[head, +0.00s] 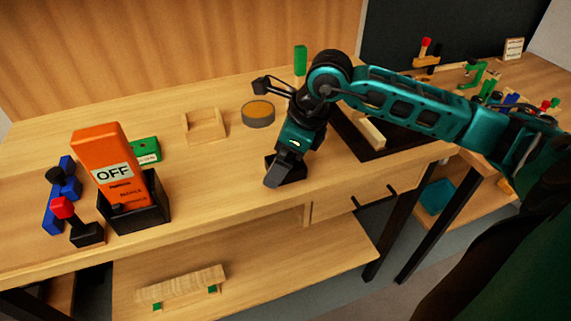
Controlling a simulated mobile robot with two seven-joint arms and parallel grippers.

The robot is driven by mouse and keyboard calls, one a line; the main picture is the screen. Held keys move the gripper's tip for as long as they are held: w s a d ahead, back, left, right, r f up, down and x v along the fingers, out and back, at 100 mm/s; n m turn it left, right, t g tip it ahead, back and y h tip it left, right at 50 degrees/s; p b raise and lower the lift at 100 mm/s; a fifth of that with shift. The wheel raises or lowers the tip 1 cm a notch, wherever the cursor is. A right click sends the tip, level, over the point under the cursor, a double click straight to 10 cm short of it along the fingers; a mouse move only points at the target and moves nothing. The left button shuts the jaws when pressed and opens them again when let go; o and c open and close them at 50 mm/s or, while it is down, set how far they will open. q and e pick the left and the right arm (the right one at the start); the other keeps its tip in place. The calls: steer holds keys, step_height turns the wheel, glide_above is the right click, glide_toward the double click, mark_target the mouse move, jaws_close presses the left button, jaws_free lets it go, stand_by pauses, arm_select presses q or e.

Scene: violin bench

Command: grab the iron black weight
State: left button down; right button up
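My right gripper (278,177) points down over the bench, its arm coming in from the right. A small black block (296,173), which looks like the iron black weight, is at its fingertips near the front edge of the bench. The gripper and wrist hide part of the block. I cannot tell whether the fingers are shut on it or only beside it. My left gripper is not in view.
An orange box marked OFF (103,157) stands in a black holder (150,213) at the left, beside blue and red-topped pieces. A wooden tray (205,127) and a round tin (258,115) lie behind the gripper. Bare bench lies between holder and gripper.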

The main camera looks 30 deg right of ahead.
steer(key=shift+c, duration=0.4)
jaws_close()
steer(key=shift+r, duration=0.15)
stand_by(0.5)
